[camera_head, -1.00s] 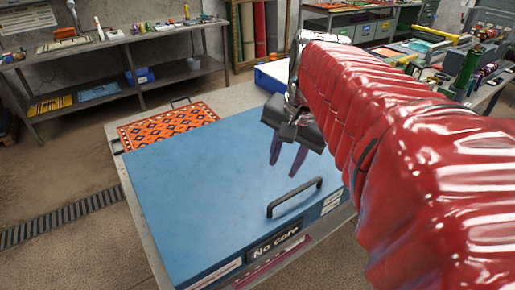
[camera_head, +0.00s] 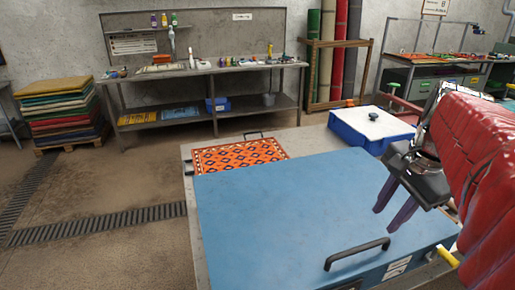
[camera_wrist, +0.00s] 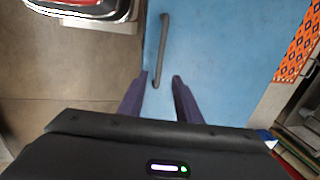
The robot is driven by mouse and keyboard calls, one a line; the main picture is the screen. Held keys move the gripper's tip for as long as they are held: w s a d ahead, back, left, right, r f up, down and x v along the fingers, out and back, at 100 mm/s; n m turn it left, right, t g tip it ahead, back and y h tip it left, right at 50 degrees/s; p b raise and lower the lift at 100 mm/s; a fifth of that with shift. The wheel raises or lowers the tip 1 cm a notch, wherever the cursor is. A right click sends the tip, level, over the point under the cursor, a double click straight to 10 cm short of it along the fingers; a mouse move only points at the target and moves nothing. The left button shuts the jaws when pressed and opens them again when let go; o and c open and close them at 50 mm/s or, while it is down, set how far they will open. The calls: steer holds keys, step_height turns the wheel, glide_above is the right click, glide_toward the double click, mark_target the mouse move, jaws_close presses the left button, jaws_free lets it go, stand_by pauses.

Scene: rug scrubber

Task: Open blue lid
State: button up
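The blue lid (camera_head: 290,200) lies flat and shut on the machine, with a black bar handle (camera_head: 357,253) near its front edge. My gripper (camera_head: 387,220) is above the lid's right part, behind and right of the handle, fingers pointing down and apart. In the wrist view the blue lid (camera_wrist: 220,60) is below, and the handle (camera_wrist: 162,50) runs lengthwise, its near end in line with the gap between the fingers of my gripper (camera_wrist: 160,82). The gripper is open and empty. It does not touch the handle.
An orange patterned rug (camera_head: 240,155) lies behind the lid on the grey table. A blue box with a white top (camera_head: 372,125) stands at the back right. A workbench (camera_head: 215,70) lines the wall. A stack of folded rugs (camera_head: 62,115) is at the left.

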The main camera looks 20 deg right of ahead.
mark_target(366, 246)
steer(key=f, duration=0.4)
steer(key=w+f, duration=0.1)
steer(key=f, duration=0.3)
steer(key=w+f, duration=0.1)
steer(key=f, duration=0.3)
steer(key=shift+w+f, duration=0.25)
steer(key=shift+c, duration=0.2)
jaws_close()
steer(key=shift+d, duration=0.1)
